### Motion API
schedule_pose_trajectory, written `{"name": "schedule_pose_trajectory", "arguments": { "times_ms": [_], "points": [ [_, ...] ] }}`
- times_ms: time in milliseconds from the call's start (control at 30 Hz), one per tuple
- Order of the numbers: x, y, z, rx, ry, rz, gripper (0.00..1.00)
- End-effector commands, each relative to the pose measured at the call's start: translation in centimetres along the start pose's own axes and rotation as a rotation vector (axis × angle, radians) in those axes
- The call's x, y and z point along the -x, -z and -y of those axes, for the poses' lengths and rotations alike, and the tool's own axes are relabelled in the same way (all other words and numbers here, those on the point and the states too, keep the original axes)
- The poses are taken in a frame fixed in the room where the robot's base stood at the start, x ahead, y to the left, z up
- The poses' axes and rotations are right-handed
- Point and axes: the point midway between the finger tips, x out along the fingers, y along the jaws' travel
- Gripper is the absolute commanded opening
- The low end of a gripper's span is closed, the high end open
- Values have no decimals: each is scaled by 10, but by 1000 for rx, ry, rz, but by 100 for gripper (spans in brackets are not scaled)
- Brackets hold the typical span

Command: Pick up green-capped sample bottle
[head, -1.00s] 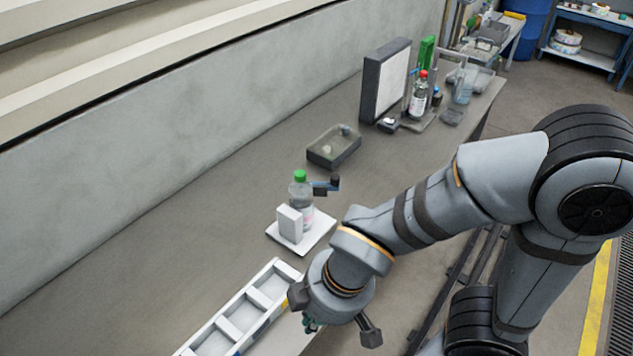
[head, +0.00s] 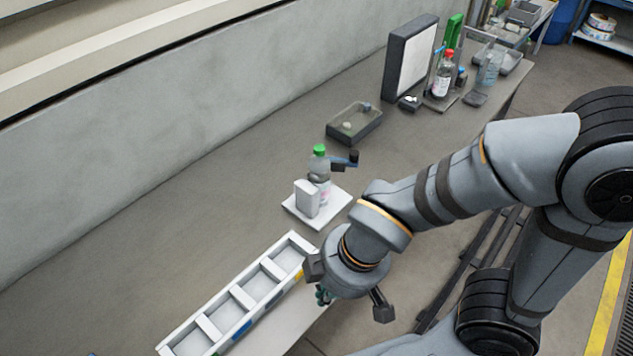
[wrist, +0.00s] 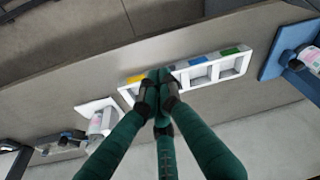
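The green-capped sample bottle (head: 319,170) stands upright on a white plate (head: 334,206). It is clear with a pinkish label, and a white block (head: 307,198) hides part of its lower front. In the wrist view a pink-labelled bottle on the white plate (wrist: 88,108) shows at the left; its cap cannot be made out. My gripper (wrist: 160,80) has green fingers with dark tips drawn together, with nothing seen between them. In the head view it is mostly hidden by my wrist, near the front table edge, nearer the camera than the bottle and apart from it.
A white divided tray (head: 203,322) lies at the front left, near my gripper. A grey box (head: 354,124), a dark-framed panel (head: 408,65) and a red-capped bottle (head: 444,75) stand farther back. The wrist view shows a blue stand (wrist: 273,62) at right. Table left of the plate is clear.

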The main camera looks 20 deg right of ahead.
Motion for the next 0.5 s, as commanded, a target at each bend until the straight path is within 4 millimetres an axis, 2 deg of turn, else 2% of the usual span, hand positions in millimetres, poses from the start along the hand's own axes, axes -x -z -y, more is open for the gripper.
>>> {"name": "schedule_pose_trajectory", "arguments": {
  "times_ms": [333,500],
  "points": [
    [0,0,0,0,0,0,0],
    [0,0,0,0,0,0,12]
  ]
}}
